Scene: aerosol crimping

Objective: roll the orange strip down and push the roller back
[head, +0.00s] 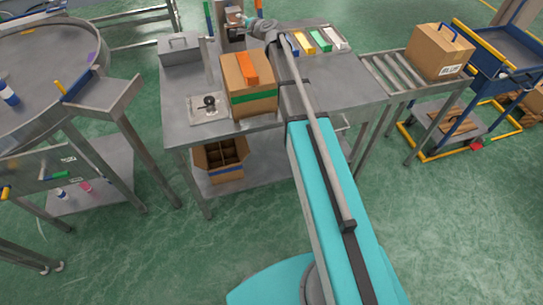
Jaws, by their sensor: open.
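An orange strip (249,68) lies on the top of a cardboard box (252,97) that stands on the steel table. The box also has a green band around its side. My gripper (246,21) is at the far end of my arm, behind the box at the back of the table, beside a small grey crimping station (234,37). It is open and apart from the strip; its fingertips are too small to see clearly. I cannot tell for certain which thing is the roller; a small black round tool (208,102) lies on a pale plate left of the box.
Blue, yellow, green and white pieces lie at the table's back right, close to my arm. A grey metal box (179,48) stands at the back left. A roller conveyor (394,76) carries another carton (439,51). The table's right front (345,95) is clear.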

